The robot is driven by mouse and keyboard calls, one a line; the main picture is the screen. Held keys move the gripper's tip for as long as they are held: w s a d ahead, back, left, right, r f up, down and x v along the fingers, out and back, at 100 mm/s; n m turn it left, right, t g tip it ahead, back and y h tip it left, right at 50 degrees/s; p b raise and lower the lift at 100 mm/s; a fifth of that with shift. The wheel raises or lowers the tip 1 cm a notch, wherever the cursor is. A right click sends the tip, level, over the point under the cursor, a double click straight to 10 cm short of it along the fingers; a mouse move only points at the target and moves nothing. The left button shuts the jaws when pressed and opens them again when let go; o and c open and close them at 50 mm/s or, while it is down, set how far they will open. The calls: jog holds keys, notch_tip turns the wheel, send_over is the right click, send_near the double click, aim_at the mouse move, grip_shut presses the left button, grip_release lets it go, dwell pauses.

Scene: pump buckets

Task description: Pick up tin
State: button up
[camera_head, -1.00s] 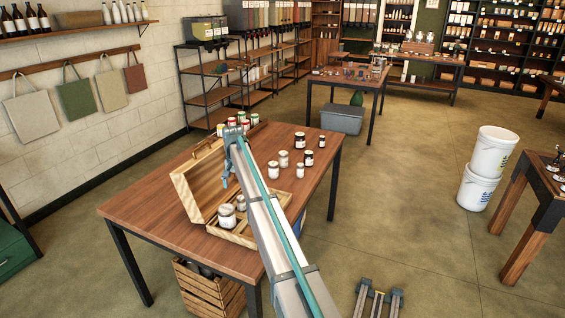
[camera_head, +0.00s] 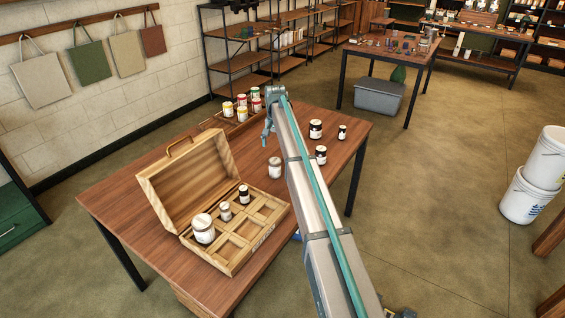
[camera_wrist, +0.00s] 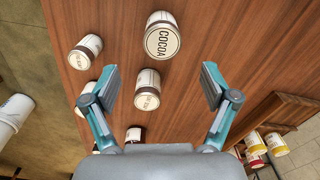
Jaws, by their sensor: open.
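Several white tins with dark or pale lids stand on the wooden table: a pale-lidded tin (camera_head: 275,169), a dark-lidded tin (camera_head: 315,129), another (camera_head: 320,154) and a small one (camera_head: 342,132). My gripper (camera_head: 267,132) is open and empty above the table, near the pale-lidded tin; my arm may hide other tins. In the wrist view, my open gripper (camera_wrist: 160,80) has a tin (camera_wrist: 148,90) below, between its fingers in the picture.
An open wooden box (camera_head: 232,262) with compartments holds a large tin (camera_head: 203,228) and two smaller ones; its lid stands up. A rack of red- and yellow-marked tins (camera_head: 242,112) is at the table's back. White buckets (camera_head: 535,175) stand right on the floor.

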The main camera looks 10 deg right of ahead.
aim_at(275, 160)
notch_tip(275, 160, down, 5)
jog(key=shift+s+a+r+p, duration=0.1)
jog(key=shift+r+p, duration=0.05)
jog(key=shift+p, duration=0.55)
jog(key=shift+a+f+p, duration=0.15)
jog(key=shift+f+p, duration=1.1)
jog(key=shift+f, duration=1.7)
jog(key=c, duration=1.3)
